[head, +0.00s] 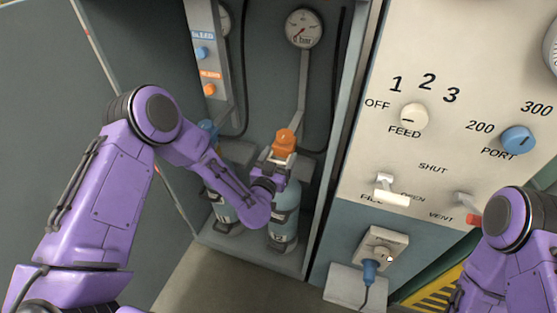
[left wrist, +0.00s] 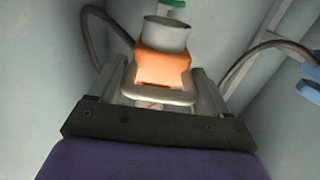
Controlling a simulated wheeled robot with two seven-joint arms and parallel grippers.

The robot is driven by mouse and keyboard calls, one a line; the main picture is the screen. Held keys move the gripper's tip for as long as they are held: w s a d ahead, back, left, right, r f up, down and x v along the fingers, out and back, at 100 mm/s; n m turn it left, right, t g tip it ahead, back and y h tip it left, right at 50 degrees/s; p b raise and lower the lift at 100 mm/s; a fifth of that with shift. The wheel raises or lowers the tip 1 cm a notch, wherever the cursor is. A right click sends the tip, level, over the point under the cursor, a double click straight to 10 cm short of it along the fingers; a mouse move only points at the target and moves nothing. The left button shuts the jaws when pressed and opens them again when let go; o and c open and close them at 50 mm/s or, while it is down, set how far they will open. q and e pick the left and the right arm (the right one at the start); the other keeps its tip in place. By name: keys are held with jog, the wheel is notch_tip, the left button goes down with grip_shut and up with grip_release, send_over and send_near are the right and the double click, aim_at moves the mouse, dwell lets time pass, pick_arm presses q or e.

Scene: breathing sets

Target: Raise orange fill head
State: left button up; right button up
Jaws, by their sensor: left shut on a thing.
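The orange fill head (head: 285,141) is in the cabinet in the head view, just above the top of a blue-grey cylinder (head: 284,222). My left gripper (head: 281,157) reaches in from the left and is shut on the orange fill head. In the left wrist view the orange fill head (left wrist: 163,68) sits between the two fingers (left wrist: 160,92), with a grey metal collar above it and a pale ring below it. My left forearm hides part of the cylinders. My right arm shows at the lower right, but its gripper is out of view.
A second cylinder (head: 222,208) stands to the left, with a blue head (head: 208,128) above it. A gauge (head: 304,28) hangs at the back of the cabinet. The control panel (head: 440,60) on the right carries a feed knob (head: 413,115), a blue port knob (head: 517,139) and a white lever (head: 392,191).

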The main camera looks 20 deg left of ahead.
pick_arm(q)
notch_tip(320, 180, up, 10)
jog(key=p, duration=0.4)
jog(key=shift+w, duration=0.15)
pick_arm(e)
notch_tip(320, 180, up, 6)
jog(key=shift+r, duration=0.15)
pick_arm(q)
jog(key=o, duration=1.5)
jog(key=shift+r, duration=0.1)
jog(key=shift+c, duration=0.2)
jog(key=s+b, duration=0.2)
jog(key=s, duration=0.8)
jog(key=shift+s+a, duration=0.2)
jog(key=shift+s, duration=0.2)
pick_arm(e)
notch_tip(320, 180, down, 3)
jog(key=shift+r, duration=0.15)
